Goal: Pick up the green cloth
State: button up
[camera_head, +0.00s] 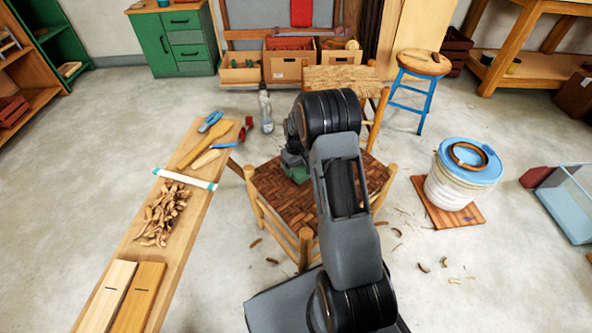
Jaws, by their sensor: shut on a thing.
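The green cloth (297,175) shows as a small dark green patch at the woven seat of a wooden stool (283,202), in the middle of the view. My gripper (293,165) is right at it, shut on the cloth. My own arm covers much of the seat's right half and part of the cloth. I cannot tell whether the cloth still touches the seat.
A wooden bench (152,235) with tools and bark shavings stands at left. A clear bottle (265,112) is behind the stool. A white bucket (463,175) with a blue lid and a blue-legged stool (418,80) stand at right. The left floor is clear.

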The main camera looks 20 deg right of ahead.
jog(key=shift+r, duration=0.4)
notch_tip(320, 180, up, 2)
jog(key=shift+r+p, duration=0.15)
jog(key=shift+p, duration=0.85)
jog(key=w+a+r, duration=0.1)
jog(key=r, duration=0.1)
jog(key=w+a+r+p, duration=0.1)
jog(key=a+r+p, duration=0.1)
jog(key=r, duration=0.1)
jog(key=shift+w+a+r, duration=0.25)
jog(key=shift+w+r, duration=0.05)
jog(key=shift+w, duration=0.1)
jog(key=w+a+r+p, duration=0.3)
jog(key=w+a+r, duration=0.1)
jog(key=a, duration=0.3)
jog(key=shift+w+a+r, duration=0.15)
jog(key=shift+w+a, duration=0.15)
jog(key=shift+w, duration=0.6)
